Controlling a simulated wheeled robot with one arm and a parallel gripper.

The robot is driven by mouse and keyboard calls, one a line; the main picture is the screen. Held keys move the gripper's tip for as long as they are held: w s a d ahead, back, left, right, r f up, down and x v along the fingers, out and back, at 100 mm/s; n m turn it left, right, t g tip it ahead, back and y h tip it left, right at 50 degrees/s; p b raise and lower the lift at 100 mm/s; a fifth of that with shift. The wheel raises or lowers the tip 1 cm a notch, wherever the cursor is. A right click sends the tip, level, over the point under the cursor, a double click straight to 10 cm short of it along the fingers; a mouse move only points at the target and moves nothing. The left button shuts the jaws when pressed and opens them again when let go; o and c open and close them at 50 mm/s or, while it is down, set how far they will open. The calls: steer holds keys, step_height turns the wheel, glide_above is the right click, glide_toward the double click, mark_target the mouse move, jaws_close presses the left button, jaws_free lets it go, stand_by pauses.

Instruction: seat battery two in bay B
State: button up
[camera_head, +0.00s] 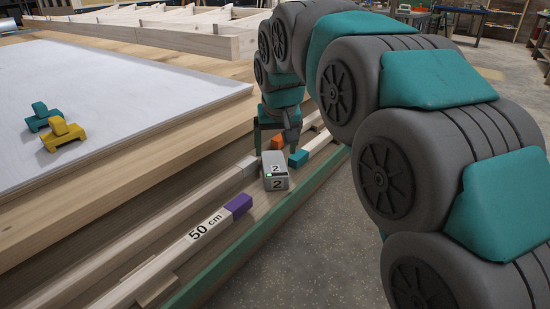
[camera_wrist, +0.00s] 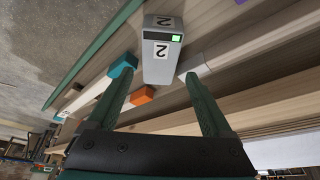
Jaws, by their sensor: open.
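Battery two (camera_head: 275,178) is a grey block with white "2" labels and a small green light. It stands on the ledge beside the workbench, among the wooden strips. In the wrist view battery two (camera_wrist: 160,62) is just ahead of my fingertips, centred between them. My gripper (camera_head: 278,142) is above and behind the battery in the head view. My gripper (camera_wrist: 159,76) is open, with nothing between its fingers; whether a fingertip touches the battery I cannot tell. No bay marked B can be made out in either view.
A strip marked "50 cm" with a purple end (camera_head: 238,205) lies in front of the battery. Teal (camera_head: 42,117) and yellow (camera_head: 63,133) clamp-like pieces rest on the white board (camera_head: 130,90).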

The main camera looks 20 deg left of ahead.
steer(key=v, duration=0.5)
steer(key=shift+s+r, duration=0.1)
steer(key=shift+r, duration=0.1)
